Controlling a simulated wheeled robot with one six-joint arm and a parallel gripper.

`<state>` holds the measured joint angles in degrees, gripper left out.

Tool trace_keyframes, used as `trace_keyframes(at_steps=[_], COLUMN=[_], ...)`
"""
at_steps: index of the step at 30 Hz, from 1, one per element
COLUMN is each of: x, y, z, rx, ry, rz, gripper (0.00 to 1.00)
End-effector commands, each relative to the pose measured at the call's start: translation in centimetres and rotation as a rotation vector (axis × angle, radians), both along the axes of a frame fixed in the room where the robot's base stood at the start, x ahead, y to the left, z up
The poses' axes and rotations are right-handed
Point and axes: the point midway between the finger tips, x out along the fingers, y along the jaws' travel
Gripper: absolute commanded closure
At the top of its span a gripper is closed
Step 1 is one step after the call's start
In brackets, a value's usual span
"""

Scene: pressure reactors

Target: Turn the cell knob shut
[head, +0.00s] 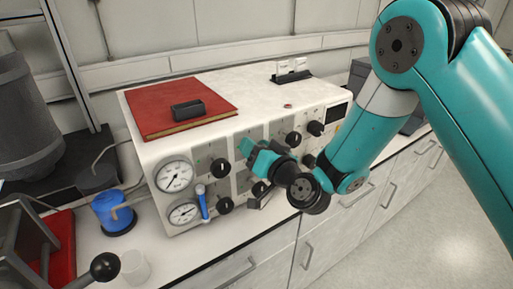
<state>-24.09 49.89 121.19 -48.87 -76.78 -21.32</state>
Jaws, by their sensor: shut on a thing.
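A white console (160,150) stands on the counter and carries several round black knobs on its sloped front panel. My gripper (257,196) is in front of the lower middle of that panel, below my teal wrist. It is shut on a black knob (260,187), which is mostly hidden by the gripper. I cannot read the labels, so I cannot tell which knob is the cell knob, and the angle of the held one does not show. Free black knobs show at the upper left (220,167), the lower left (225,205) and the upper right (293,139).
Two round gauges (174,176) and a blue-handled valve (202,200) sit on the panel's left. A red book (180,106) lies on top of the console. A blue canister (112,212) and a clear beaker (135,267) stand left. The floor at lower right is clear.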

Motion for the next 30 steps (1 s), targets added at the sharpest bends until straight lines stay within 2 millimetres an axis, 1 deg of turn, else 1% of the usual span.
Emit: trace_keyframes(at_steps=[1, 18, 24, 30], x=[-0.13, -0.12, -0.12, -0.13], y=[-0.05, -0.11, -0.11, -0.11], z=[-0.35, -0.54, -0.56, -0.61], rx=[0.032, 0.476, 0.609, 0.707], ry=[0.033, 0.335, 0.426, 0.492], rz=[0.001, 0.0, 0.0, -0.001], gripper=[0.77, 0.77, 0.77, 0.77])
